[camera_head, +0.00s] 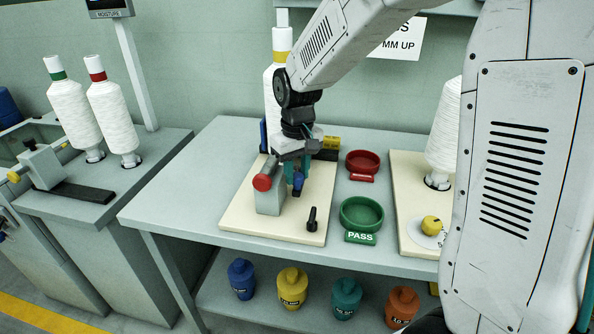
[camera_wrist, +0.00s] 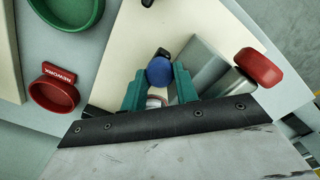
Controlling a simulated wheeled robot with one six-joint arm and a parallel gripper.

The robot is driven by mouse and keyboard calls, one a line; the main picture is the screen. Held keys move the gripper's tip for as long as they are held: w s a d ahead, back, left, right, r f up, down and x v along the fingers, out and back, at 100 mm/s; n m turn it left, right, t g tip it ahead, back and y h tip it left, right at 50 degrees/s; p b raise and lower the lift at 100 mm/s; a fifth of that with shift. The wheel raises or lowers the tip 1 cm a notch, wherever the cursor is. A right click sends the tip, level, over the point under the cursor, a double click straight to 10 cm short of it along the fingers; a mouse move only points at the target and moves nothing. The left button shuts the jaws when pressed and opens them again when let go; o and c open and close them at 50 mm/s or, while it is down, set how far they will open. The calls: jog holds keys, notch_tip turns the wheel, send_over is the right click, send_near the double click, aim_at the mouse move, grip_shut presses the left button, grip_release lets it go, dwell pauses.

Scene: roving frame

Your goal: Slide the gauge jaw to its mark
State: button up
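The gauge (camera_head: 269,200) is a grey metal block with a red end knob (camera_head: 262,183), standing on a cream board (camera_head: 240,222). In the wrist view its block (camera_wrist: 206,68) and red knob (camera_wrist: 258,66) lie right of my fingers. A blue round knob (camera_wrist: 160,70), apparently on the gauge jaw, sits between my two teal fingertips; it also shows at the fingertips in the head view (camera_head: 298,184). My gripper (camera_head: 294,172) points down beside the block. The fingers appear to flank the knob closely, but whether they press on it is unclear. The mark is not discernible.
A green PASS dish (camera_head: 361,214) and a red dish (camera_head: 362,163) stand right of the board. A small black part (camera_head: 312,219) lies at the board's front. A white yarn cone (camera_head: 273,100) stands behind the gauge, another (camera_head: 445,130) to the right.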

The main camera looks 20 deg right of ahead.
grip_shut()
jog(key=shift+s+d, duration=0.5)
jog(key=shift+d, duration=0.2)
jog(key=shift+s+d, duration=0.45)
jog(key=shift+d, duration=0.25)
jog(key=o, duration=0.6)
grip_release()
jog(key=shift+c, duration=0.2)
jog(key=shift+d, duration=0.1)
notch_tip(320, 180, up, 8)
